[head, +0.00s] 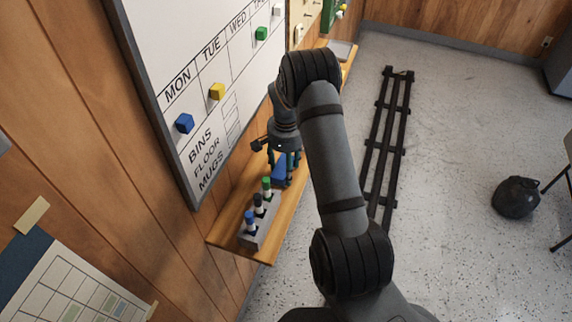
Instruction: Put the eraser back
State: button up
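A blue block that looks like the eraser (280,175) is at the wooden ledge (226,229) under the whiteboard, just behind the marker holder. My gripper (282,170) points down over the ledge, with its fingers around or right beside the blue block. The block is small and partly hidden by the fingers. I cannot tell whether the fingers press on it or whether it rests on the ledge.
A grey holder (259,232) with blue, black and green capped markers stands at the ledge's near end. The whiteboard (207,55) carries coloured magnets close left of my gripper. A grey item (341,49) lies at the ledge's far end. A black bag (516,197) sits on the floor.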

jog(key=o, duration=1)
notch_tip(320, 180, up, 12)
jog(key=shift+r+b, duration=0.1)
jog(key=shift+b, duration=0.95)
